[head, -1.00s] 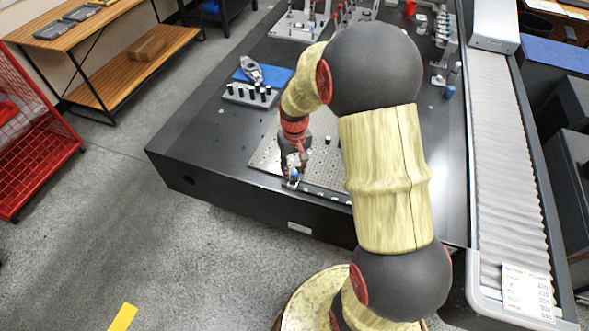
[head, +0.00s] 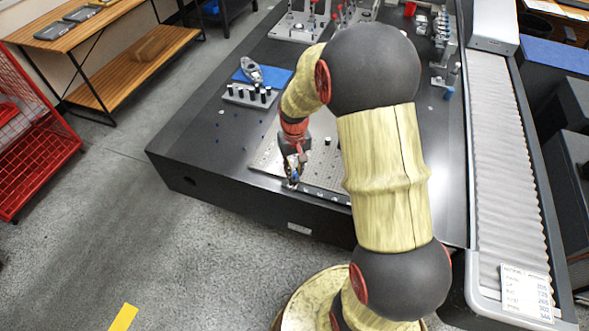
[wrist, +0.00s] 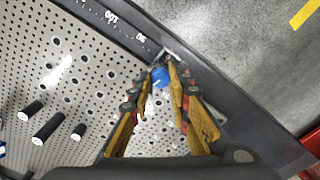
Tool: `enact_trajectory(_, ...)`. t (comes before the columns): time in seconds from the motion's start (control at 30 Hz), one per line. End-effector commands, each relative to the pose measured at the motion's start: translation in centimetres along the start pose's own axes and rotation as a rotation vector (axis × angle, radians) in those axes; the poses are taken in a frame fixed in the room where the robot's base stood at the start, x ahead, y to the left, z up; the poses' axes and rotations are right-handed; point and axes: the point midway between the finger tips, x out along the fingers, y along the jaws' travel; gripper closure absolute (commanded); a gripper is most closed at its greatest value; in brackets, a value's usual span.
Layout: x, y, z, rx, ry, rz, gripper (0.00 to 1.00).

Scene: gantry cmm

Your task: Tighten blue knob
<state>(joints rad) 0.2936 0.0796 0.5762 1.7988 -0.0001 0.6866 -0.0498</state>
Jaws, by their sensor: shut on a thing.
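The blue knob (wrist: 161,77) sits near the corner of the perforated metal plate in the wrist view. My gripper (wrist: 163,80) is over it, with a yellow finger on each side, shut on the knob. In the head view my gripper (head: 293,180) reaches down to the front left corner of the perforated plate (head: 265,155). There the knob is mostly hidden by the fingers.
The dark table's front edge (head: 240,208) runs close beside my gripper. Black cylinders (wrist: 47,127) stand on the plate in the wrist view. A grey block with black-topped pegs (head: 250,95) and a blue mat (head: 275,75) lie farther back.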

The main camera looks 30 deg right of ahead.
Motion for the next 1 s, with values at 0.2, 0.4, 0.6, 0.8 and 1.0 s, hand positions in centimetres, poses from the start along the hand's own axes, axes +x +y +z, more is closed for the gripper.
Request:
enact_trajectory(0.2,-0.22,-0.04,0.10,0.129,-0.003,0.000,1.00)
enact_trajectory(0.4,-0.33,-0.06,0.08,0.306,-0.003,0.000,1.00)
enact_trajectory(0.6,-0.26,-0.09,0.10,0.497,-0.004,0.000,1.00)
enact_trajectory(0.8,-0.21,-0.11,0.07,0.679,-0.003,0.001,1.00)
enact_trajectory(1.0,-0.15,-0.12,0.02,0.831,-0.002,0.000,1.00)
